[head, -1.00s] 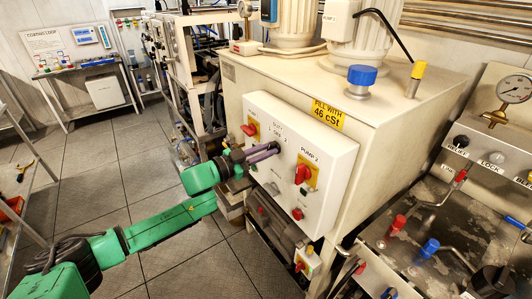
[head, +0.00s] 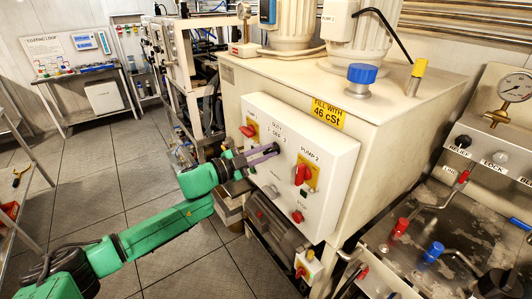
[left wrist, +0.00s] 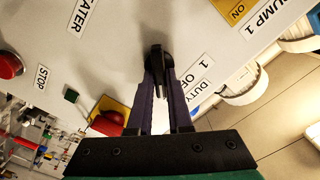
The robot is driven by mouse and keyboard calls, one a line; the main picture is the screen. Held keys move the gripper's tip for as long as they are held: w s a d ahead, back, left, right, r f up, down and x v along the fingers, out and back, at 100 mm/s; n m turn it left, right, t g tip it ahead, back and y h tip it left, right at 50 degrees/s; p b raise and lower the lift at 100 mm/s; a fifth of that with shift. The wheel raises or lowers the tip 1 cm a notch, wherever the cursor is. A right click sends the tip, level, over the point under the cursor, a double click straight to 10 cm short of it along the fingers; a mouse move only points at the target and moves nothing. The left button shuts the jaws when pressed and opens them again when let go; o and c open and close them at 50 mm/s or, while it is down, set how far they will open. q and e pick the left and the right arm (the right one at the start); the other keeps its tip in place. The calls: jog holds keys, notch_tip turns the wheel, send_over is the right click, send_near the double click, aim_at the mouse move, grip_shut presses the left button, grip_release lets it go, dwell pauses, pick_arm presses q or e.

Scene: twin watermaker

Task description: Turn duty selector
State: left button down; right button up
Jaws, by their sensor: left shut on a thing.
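The duty selector is a small black knob (left wrist: 158,62) on the white control panel (head: 318,208). In the left wrist view it stands between my fingertips, beside the labels DUTY and 1 OFF. My left gripper (head: 277,148) reaches the panel from the left in the head view, just under the DUTY label (head: 277,128). Its two purple fingers (left wrist: 160,78) are shut on the knob. My right gripper is not in view.
The red PUMP 2 switch (head: 301,174) sits right of my fingers, and a red PUMP 1 switch (head: 248,130) sits left. A red button (head: 297,216) lies below. A bench with red (head: 399,226) and blue (head: 432,252) valve handles stands right. Floor on the left is open.

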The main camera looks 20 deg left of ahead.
pick_arm(q)
jog(key=c, duration=0.8)
grip_release()
jog(key=shift+c, duration=0.2)
jog(key=b+v, duration=0.4)
jog(key=v, duration=1)
jog(key=shift+s, duration=0.2)
jog(key=shift+a+f, duration=0.1)
jog(key=shift+a, duration=0.1)
